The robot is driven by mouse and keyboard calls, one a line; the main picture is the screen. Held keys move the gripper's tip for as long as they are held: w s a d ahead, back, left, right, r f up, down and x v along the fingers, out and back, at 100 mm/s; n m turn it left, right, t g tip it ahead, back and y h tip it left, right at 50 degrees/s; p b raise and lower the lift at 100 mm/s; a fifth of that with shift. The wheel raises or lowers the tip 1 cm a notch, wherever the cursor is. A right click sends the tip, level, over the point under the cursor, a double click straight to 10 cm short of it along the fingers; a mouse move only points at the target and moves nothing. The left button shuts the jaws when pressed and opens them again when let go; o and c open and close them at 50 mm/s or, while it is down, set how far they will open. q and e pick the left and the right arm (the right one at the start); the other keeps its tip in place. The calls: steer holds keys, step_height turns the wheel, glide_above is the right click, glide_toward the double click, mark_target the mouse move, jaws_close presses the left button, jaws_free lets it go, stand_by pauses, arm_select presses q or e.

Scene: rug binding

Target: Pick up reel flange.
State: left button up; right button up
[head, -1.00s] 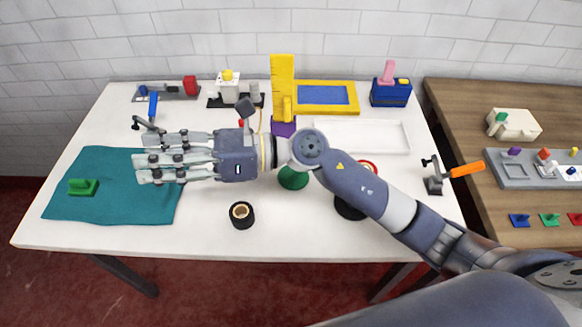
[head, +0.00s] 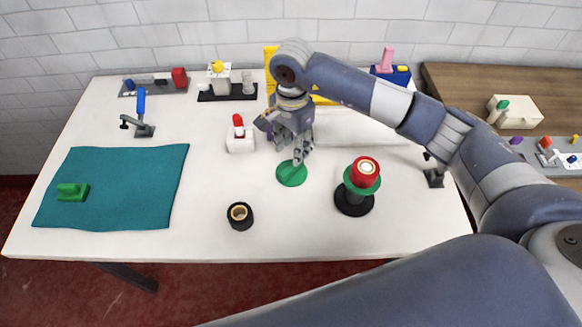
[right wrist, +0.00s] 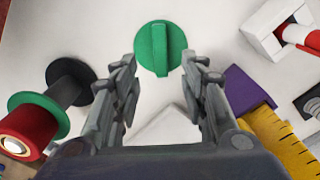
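The reel flange, seemingly the flat green disc with a raised grip bar (head: 291,173), lies on the white table near its middle. It also shows at the top centre of the right wrist view (right wrist: 152,50). My right gripper (head: 295,158) points down just above and behind the disc, its fingers partly overlapping it in the head view. In the right wrist view the fingers (right wrist: 159,66) are spread apart, one on each side just below the disc, with nothing between them. My left gripper is not in view.
A reel with red top and green ring (head: 362,180) stands on a black base to the right. A black roll (head: 240,215) lies in front. A white block with a red part (head: 239,135) is to the left. A teal mat (head: 120,190) covers the table's left.

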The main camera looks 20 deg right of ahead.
mark_target(291, 167)
step_height(291, 167, down, 3)
steer(key=shift+r, duration=0.1)
step_height(291, 167, down, 4)
steer(key=p, duration=0.2)
steer(key=shift+a+p, duration=0.1)
steer(key=shift+p, duration=0.25)
steer(key=shift+f, duration=0.6)
jaws_close()
